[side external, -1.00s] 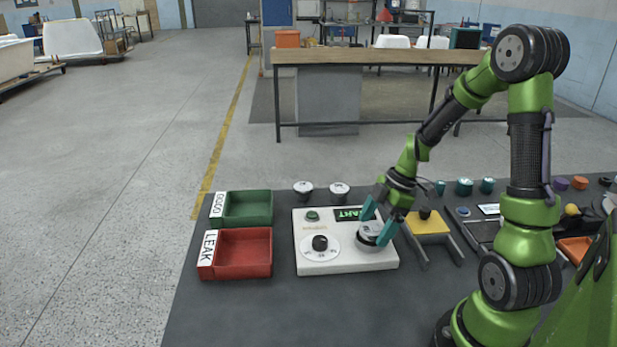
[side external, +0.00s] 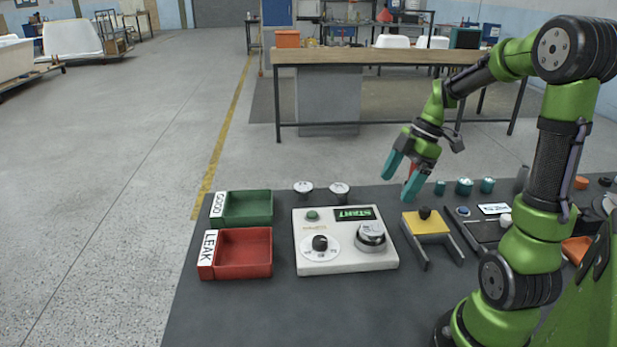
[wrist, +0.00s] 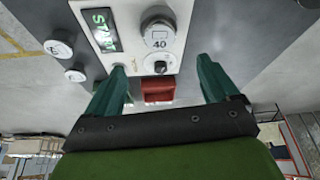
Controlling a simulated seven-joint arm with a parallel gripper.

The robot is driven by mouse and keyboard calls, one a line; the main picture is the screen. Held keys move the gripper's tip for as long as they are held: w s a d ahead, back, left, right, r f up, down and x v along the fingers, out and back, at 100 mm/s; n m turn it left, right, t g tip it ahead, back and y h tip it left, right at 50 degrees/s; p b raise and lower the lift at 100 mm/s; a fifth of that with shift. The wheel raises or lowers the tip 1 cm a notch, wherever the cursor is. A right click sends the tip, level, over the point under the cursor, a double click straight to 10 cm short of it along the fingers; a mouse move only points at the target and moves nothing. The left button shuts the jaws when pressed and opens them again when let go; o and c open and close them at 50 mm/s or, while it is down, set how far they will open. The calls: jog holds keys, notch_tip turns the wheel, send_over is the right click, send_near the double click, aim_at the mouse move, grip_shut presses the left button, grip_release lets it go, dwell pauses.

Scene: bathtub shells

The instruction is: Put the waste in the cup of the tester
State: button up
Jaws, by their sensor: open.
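The white tester (side external: 345,266) stands in the middle of the table, with a dial, a green button and a screen reading START. A round silver waste (side external: 371,233) sits at the tester's cup on its right side and hides the cup. In the wrist view, this waste (wrist: 159,36) shows the mark 40. Two more wastes, a left one (side external: 303,188) and a right one (side external: 339,191), stand behind the tester. My gripper (side external: 396,188) is open and empty, above and behind the tester's right side. Its two teal fingers are apart from the waste.
A green GOOD tray (side external: 247,223) and a red LEAK tray (side external: 243,272) lie left of the tester. A yellow-topped stand (side external: 428,227) is to its right. Several teal caps (side external: 464,187) stand at the back right. The table in front of the tester is clear.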

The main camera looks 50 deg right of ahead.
jog(key=s+a+r+m+t, duration=0.2)
jog(key=a+r+m, duration=0.1)
jog(key=a+m, duration=0.4)
jog(key=s+a+r+m+t+h, duration=0.1)
jog(key=a+r+m, duration=0.3)
jog(key=a+m, duration=0.4)
jog(key=a+t, duration=0.1)
jog(key=a, duration=0.3)
jog(key=shift+s+a+r+t+h, duration=0.2)
jog(key=shift+s+a+t+h, duration=0.1)
jog(key=shift+s+a+t, duration=0.1)
